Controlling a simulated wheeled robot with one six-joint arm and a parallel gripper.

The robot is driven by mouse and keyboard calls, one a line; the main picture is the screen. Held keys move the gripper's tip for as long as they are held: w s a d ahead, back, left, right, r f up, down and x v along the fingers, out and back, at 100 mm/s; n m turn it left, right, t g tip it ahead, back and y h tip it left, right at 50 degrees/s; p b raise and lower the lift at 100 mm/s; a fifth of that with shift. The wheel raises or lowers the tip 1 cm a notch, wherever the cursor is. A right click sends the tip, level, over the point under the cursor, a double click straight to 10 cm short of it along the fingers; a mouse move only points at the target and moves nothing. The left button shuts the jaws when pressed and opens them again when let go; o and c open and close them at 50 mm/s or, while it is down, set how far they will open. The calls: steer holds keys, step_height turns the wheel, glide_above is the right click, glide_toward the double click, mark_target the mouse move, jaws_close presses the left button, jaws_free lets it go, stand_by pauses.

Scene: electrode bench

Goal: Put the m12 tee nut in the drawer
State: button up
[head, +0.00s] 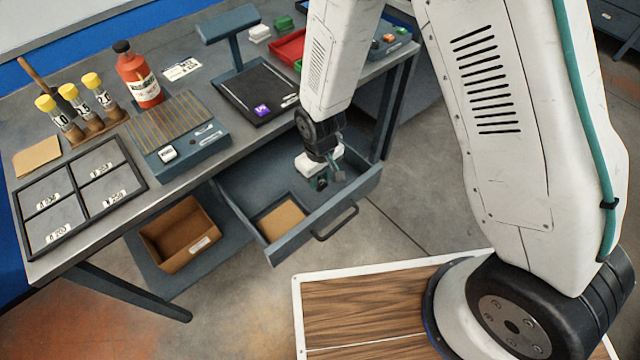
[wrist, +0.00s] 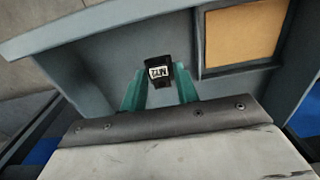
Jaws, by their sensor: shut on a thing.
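The m12 tee nut (wrist: 159,73) is a small dark block with a white label, whose lettering is too small to read surely. It sits between the teal fingers of my gripper (wrist: 159,82), which is shut on it. In the head view my gripper (head: 322,182) is over the open drawer (head: 318,236), inside its walls. The drawer also shows below the nut in the wrist view (wrist: 130,48). The nut is not clearly visible in the head view, and its exact height above the drawer floor cannot be told.
A tan square pad (head: 281,219) lies in the drawer's front left part. A brown open bin (head: 180,233) stands on the lower shelf left of the drawer. The bench top (head: 215,85) above holds a red bottle (head: 139,78), a dark tray (head: 257,92) and a divided tray (head: 81,197).

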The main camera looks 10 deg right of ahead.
mark_target(320, 181)
steer(key=shift+f, duration=2.1)
steer(key=o, duration=1.1)
steer(key=shift+f, duration=0.15)
step_height(320, 181, up, 12)
steer(key=shift+r, duration=0.25)
